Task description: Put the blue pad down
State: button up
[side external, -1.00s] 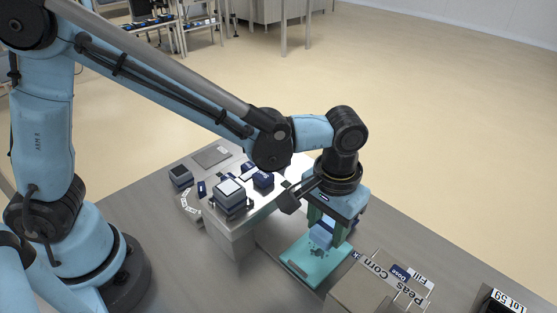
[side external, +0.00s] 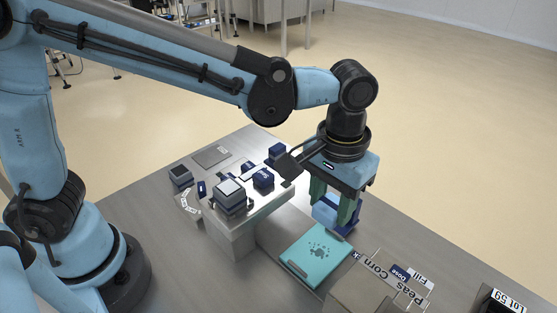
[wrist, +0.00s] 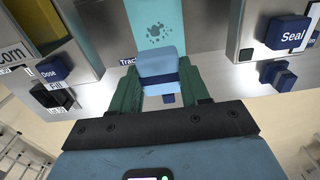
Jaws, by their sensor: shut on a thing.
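The blue pad (side external: 324,214) is a light blue block with a darker blue band. It also shows in the wrist view (wrist: 160,67). My gripper (side external: 334,208) points down with its two green fingers shut on the pad, one on each side; its fingers also show in the wrist view (wrist: 167,88). The pad is at the far end of the teal board (side external: 303,264), beyond its dark speckles. A dark blue piece (side external: 351,222) shows beside and below the fingers. I cannot tell whether the pad touches a surface.
A metal block with dark blue buttons (side external: 240,232) stands left of the board. The Peas and Corn bin block (side external: 352,290) stands on its near right side. A box marked Lot 59 (side external: 497,304) is at the lower right. Bare table (side external: 160,215) lies at left.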

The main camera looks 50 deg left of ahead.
jog(key=w, duration=0.7)
jog(key=w+a+f, duration=0.4)
jog(key=w+a, duration=0.1)
jog(key=w+a+f, duration=0.2)
jog(key=w, duration=0.1)
jog(key=shift+w+a, duration=0.15)
jog(key=shift+a, duration=0.1)
jog(key=shift+w+a+f, duration=0.1)
jog(key=shift+w+f, duration=0.05)
jog(key=shift+f, duration=2)
jog(key=shift+f, duration=0.15)
jog(key=o, duration=1.2)
